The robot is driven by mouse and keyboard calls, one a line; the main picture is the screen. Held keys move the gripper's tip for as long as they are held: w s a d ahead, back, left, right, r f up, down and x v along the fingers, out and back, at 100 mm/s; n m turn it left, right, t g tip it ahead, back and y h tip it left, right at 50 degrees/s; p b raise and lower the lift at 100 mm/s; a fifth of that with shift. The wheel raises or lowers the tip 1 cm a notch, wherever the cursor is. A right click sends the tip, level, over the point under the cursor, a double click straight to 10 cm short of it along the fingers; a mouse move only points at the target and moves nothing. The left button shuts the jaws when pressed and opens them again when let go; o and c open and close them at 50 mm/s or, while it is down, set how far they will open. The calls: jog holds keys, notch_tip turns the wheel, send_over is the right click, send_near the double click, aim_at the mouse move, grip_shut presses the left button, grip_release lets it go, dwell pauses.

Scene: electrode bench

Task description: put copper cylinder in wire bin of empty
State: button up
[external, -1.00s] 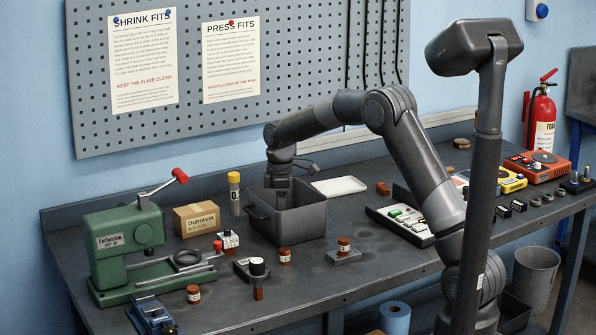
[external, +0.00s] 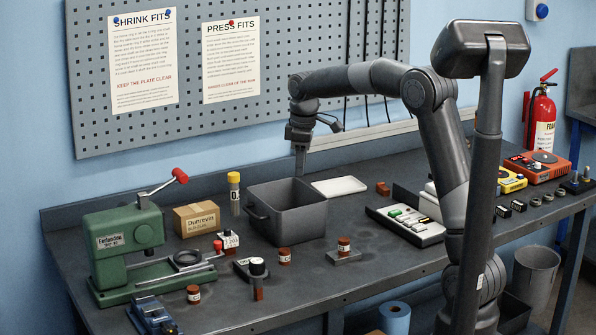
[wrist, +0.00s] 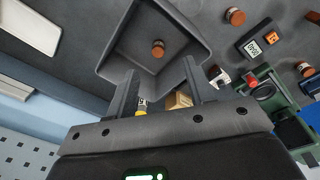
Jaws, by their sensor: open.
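A dark grey, solid-walled square bin (external: 298,222) with a handle stands mid-bench; no wire mesh shows. It fills the top middle of the wrist view (wrist: 112,62). A copper-brown cylinder (wrist: 158,48) lies inside it, seen only in the wrist view. My gripper (external: 301,174) hangs above the bin's back edge, pointing down. In the wrist view my gripper (wrist: 156,84) has its two fingers wide apart, with nothing between them. Similar copper cylinders stand on the bench, one in front of the bin (external: 284,256) and one at the front left (external: 193,294); another sits on a small grey plate (external: 343,246).
A green press (external: 125,240) stands at the left, near a cardboard box (external: 196,219) and a yellow-capped tube (external: 234,190). A grey tray of parts (external: 405,224) is to the right. The pegboard wall is close behind.

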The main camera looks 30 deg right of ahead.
jog(key=s+d+r+m+t, duration=0.1)
jog(key=s+d+r+m, duration=0.15)
jog(key=s, duration=0.55)
jog(key=s+d+r+m+t, duration=0.1)
jog(key=s+d+m, duration=0.15)
jog(key=s, duration=0.65)
jog(key=s+d+r+m+t, duration=0.1)
jog(key=s+d+r+m, duration=0.15)
jog(key=s, duration=0.55)
jog(key=s+d+f+m+t, duration=0.1)
jog(key=s+f+m, duration=0.2)
jog(key=s, duration=0.6)
jog(key=shift+d+f+t, duration=0.25)
jog(key=shift+f+t, duration=0.05)
jog(key=shift+f, duration=0.35)
